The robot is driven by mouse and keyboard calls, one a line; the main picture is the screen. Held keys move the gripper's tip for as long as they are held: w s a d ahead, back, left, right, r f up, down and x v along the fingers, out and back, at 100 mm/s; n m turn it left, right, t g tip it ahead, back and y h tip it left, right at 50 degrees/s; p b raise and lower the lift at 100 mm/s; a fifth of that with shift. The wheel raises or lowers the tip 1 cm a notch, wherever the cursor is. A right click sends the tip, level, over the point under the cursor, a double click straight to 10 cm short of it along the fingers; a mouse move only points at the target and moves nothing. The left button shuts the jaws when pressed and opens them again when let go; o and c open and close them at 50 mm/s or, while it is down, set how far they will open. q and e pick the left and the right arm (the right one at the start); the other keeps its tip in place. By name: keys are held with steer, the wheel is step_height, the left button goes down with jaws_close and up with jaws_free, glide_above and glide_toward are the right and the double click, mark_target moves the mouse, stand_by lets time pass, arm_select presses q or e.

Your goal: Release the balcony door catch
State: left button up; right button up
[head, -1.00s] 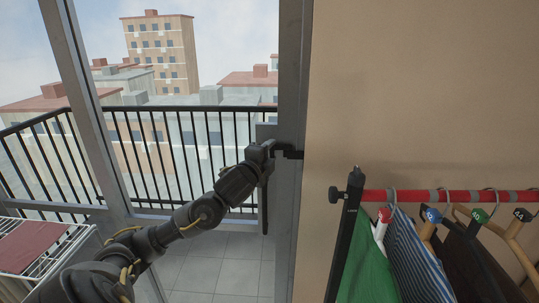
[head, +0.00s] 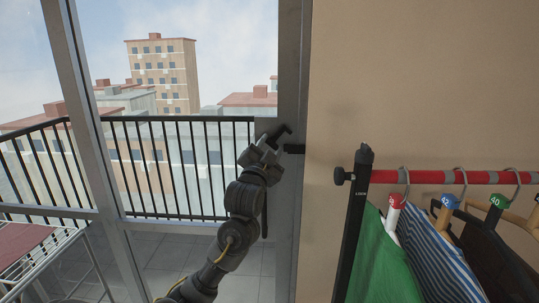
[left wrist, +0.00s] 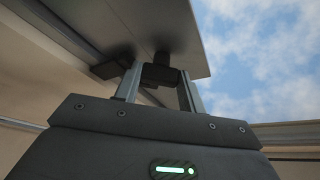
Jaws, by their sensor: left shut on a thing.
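The balcony door catch is a dark lever (head: 283,132) on the metal door edge. It is tilted, its free end pointing up and right, apart from the short black keeper (head: 294,149) on the frame. My left gripper (head: 267,145) is shut on the catch lever; its fingers partly hide the lever's lower end. In the left wrist view the two fingers (left wrist: 160,80) stand either side of a dark block of the catch (left wrist: 160,70) under the grey door frame. My right gripper is not in view.
A clothes rail (head: 440,177) with hanging garments stands at the right by the beige wall. A drying rack (head: 42,250) is at the lower left. Beyond the glass are a tiled balcony floor and a black railing (head: 180,165).

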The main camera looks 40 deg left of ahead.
arm_select(q)
steer(key=n+y, duration=0.2)
steer(key=n, duration=0.2)
steer(key=shift+d, duration=0.1)
steer(key=n+y, duration=0.1)
steer(key=n, duration=0.2)
steer(key=n+g+y+p, duration=0.1)
steer(key=n+y, duration=0.1)
steer(key=n, duration=0.1)
steer(key=shift+w+n+g, duration=0.1)
steer(key=shift+n+g, duration=0.2)
steer(key=shift+n+y, duration=0.5)
steer(key=shift+n, duration=0.1)
steer(key=o, duration=1)
steer(key=shift+g, duration=0.3)
steer(key=shift+d+f, duration=0.1)
steer(key=shift+b+v, duration=0.9)
steer(key=shift+v, duration=4.45)
